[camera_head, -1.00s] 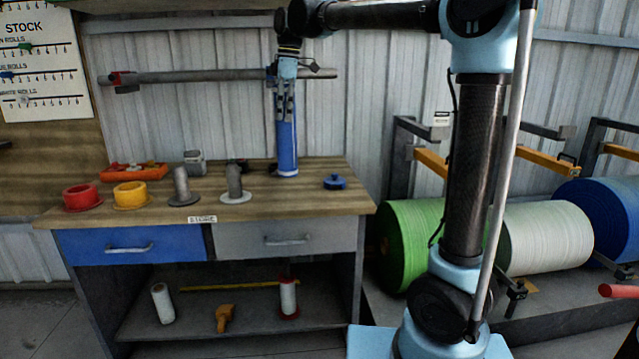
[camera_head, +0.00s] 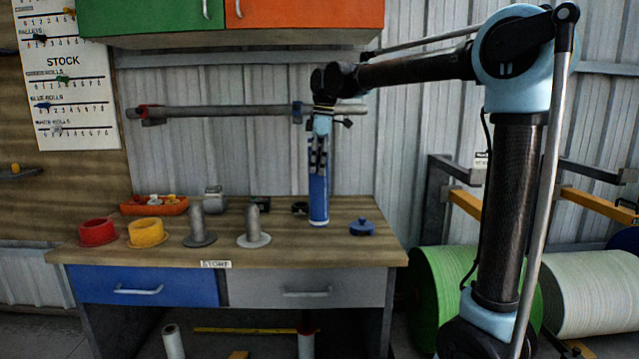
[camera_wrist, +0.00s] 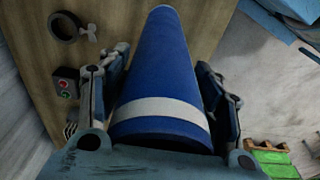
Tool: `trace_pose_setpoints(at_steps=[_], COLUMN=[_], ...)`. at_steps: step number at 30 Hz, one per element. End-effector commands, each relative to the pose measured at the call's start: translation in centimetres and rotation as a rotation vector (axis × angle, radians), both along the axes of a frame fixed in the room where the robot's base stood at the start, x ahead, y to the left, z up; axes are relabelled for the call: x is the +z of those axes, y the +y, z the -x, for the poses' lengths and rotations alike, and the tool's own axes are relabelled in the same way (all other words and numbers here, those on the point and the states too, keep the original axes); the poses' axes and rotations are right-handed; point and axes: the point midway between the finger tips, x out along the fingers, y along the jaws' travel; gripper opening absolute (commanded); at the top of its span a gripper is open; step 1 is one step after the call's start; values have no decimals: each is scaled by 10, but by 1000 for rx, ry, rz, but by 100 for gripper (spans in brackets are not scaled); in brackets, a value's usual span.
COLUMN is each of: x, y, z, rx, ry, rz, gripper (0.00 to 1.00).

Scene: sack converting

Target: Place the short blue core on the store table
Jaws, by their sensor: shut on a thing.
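My gripper (camera_head: 318,165) is shut on a blue core (camera_head: 318,203) and holds it upright at the store table (camera_head: 200,248), towards the back right. Its lower end is at or just above the tabletop; I cannot tell if it touches. In the wrist view the blue core (camera_wrist: 160,70) runs between the two fingers, with a white band near the palm. The table has a "STORE" label on its front edge.
Two grey posts on round bases (camera_head: 197,225) (camera_head: 253,225), a yellow ring (camera_head: 147,232), a red ring (camera_head: 97,232) and an orange tray (camera_head: 155,205) stand to the left. A small blue object (camera_head: 361,227) lies close right of the core. A horizontal grey bar (camera_head: 230,110) runs behind.

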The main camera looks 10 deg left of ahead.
Motion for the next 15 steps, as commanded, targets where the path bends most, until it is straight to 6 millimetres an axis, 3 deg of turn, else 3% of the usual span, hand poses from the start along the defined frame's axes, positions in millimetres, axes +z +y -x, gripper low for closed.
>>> trace_pose_setpoints(at_steps=[10,15], x=[-36,-43], y=[1,2], z=[1,1], rx=[2,3], ry=[0,0], rz=[0,0], gripper=[5,5])
